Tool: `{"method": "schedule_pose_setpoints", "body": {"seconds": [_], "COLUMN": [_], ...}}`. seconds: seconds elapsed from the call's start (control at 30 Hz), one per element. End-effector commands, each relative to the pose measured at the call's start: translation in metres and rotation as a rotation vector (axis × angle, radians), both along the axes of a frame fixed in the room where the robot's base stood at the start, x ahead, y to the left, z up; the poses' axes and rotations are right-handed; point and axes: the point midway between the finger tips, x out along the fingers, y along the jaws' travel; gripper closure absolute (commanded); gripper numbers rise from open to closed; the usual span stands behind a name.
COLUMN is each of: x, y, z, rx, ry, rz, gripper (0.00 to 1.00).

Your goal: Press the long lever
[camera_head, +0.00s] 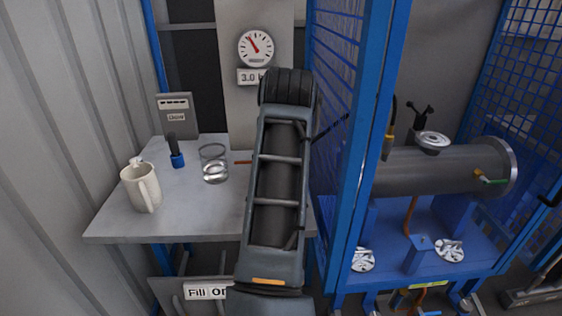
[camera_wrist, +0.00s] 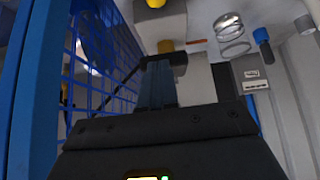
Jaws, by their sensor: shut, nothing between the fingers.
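My gripper (camera_wrist: 160,68) shows in the wrist view with its fingers shut together and nothing between them. In the head view my own arm hides it. A thin black rod (camera_wrist: 127,80) runs beside the fingertips toward the blue mesh in the wrist view. It also shows in the head view (camera_head: 331,127), sticking out right of my arm. It may be the long lever, but I cannot tell for sure. Whether the fingertips touch it is unclear. Part of an orange-brown rod (camera_head: 242,162) shows left of my arm, also in the wrist view (camera_wrist: 197,42).
A blue mesh cage (camera_head: 362,150) stands close right of my arm, with a grey flanged cylinder (camera_head: 435,172) beyond. A table (camera_head: 190,220) at left holds a mug (camera_head: 141,187), a glass (camera_head: 214,164) and a blue-based item (camera_head: 177,158). A gauge (camera_head: 256,47) hangs behind.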

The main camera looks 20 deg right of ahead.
Motion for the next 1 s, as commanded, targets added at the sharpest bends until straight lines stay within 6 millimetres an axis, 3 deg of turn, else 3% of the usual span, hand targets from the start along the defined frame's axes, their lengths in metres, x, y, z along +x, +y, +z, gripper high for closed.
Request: {"method": "schedule_pose_setpoints", "body": {"seconds": [0.1, 0.33, 1.0], "x": [-0.012, -0.026, -0.029], "y": [0.004, 0.009, 0.010], "z": [0.021, 0.045, 0.050], "rx": [-0.001, -0.001, 0.000], "ry": [-0.006, -0.006, -0.006], "rz": [0.000, 0.001, 0.001], "gripper": [1.00, 1.00, 1.00]}}
